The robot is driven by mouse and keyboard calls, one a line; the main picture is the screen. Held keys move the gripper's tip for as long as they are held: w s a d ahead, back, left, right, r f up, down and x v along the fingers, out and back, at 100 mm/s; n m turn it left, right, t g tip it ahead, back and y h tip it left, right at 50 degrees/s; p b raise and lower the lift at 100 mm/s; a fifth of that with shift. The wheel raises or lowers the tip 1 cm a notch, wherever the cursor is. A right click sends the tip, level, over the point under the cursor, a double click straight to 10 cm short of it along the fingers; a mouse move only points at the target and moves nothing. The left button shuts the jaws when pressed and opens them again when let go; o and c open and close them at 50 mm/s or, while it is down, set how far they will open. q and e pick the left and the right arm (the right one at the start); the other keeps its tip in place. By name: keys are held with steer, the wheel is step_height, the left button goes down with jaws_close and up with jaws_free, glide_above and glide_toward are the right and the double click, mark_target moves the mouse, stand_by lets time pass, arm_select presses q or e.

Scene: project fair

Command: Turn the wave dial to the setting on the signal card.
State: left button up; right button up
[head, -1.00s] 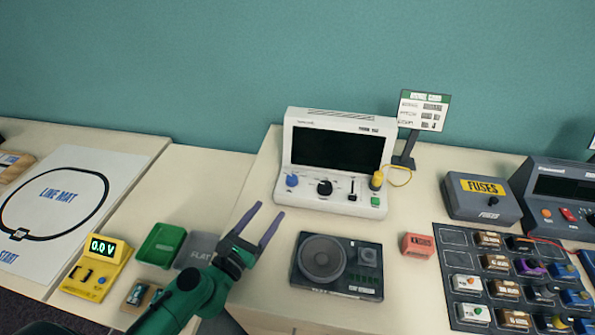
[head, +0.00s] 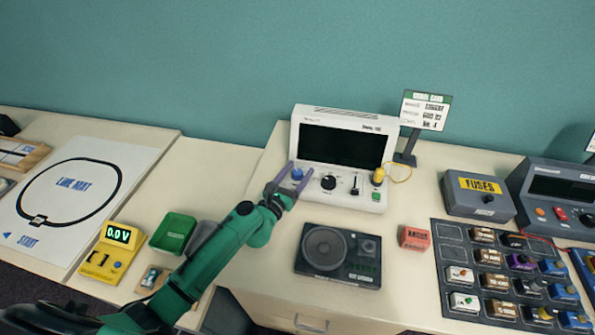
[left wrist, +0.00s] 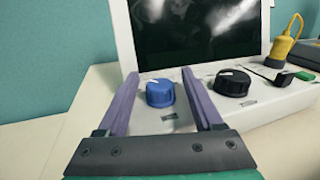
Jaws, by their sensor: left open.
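The white signal generator (head: 340,190) stands at the back of the table with a dark, blank screen (head: 341,146). A blue dial (head: 297,174) sits at the left of its front panel. It also shows in the left wrist view (left wrist: 160,93), with a light pointer mark on top. A black dial (head: 328,182) is to its right. My left gripper (head: 291,171) is open, with its purple fingers on either side of the blue dial and apart from it in the left wrist view (left wrist: 160,88). The signal card (head: 425,110) stands behind right; its small print is unreadable. My right gripper is not in view.
A black slider (head: 354,185), a green button (head: 376,196) and a yellow plug (head: 378,176) are on the same panel. A black speaker unit (head: 338,256) lies in front.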

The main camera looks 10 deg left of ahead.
arm_select(q)
steer(key=shift+c, duration=0.3)
jaws_close()
